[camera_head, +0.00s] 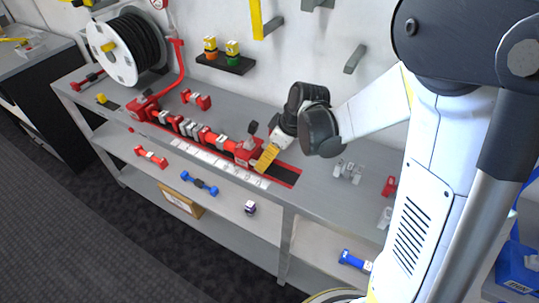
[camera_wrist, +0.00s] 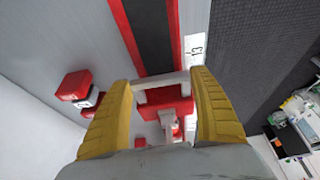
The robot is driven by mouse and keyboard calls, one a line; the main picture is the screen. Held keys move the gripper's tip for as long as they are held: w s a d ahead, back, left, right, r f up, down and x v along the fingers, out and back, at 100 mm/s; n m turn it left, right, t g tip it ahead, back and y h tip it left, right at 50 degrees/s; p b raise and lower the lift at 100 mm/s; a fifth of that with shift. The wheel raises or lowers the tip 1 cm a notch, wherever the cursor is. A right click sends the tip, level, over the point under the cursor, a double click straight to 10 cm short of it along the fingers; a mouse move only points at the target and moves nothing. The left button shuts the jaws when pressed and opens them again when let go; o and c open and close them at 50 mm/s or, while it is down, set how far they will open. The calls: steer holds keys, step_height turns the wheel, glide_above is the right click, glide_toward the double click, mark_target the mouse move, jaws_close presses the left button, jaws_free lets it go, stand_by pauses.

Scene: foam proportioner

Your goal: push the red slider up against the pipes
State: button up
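The red slider (camera_head: 247,153) sits on the dark, red-edged track on the bench, with a dark-knobbed lever standing up from it. The row of red and white pipes (camera_head: 190,128) lies to its left; I cannot tell whether they touch. My gripper (camera_head: 267,158) is at the right side of the slider, with one yellow finger plainly showing. In the wrist view the two fingers of my gripper (camera_wrist: 163,84) are wide apart, with the red slider (camera_wrist: 168,108) and its pale cross bar between them. Whether both fingers touch it is unclear. The pipes are mostly hidden there.
The bare track (camera_wrist: 150,35) continues to the slider's right, beside a white number scale (camera_wrist: 195,47). A hose reel (camera_head: 125,48) and red pipe stand at the left. A wall shelf (camera_head: 225,63) holds two small coloured fittings. Loose fittings lie on the shelf below.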

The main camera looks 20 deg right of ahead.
mark_target(256, 150)
steer(key=shift+c, duration=1.2)
steer(key=shift+w+a, duration=1.1)
steer(key=shift+a, duration=0.05)
steer(key=shift+w+a+r, duration=0.1)
steer(key=shift+w+r, duration=0.05)
steer(key=shift+r, duration=0.05)
steer(key=o, duration=1.5)
steer(key=shift+w+a+f, duration=0.3)
steer(key=shift+w+a, duration=0.05)
steer(key=shift+a, duration=0.05)
steer(key=shift+o, duration=0.2)
steer(key=shift+s+d+r, duration=0.15)
steer(key=shift+s+d, duration=0.05)
steer(key=shift+s, duration=0.05)
steer(key=v, duration=1.2)
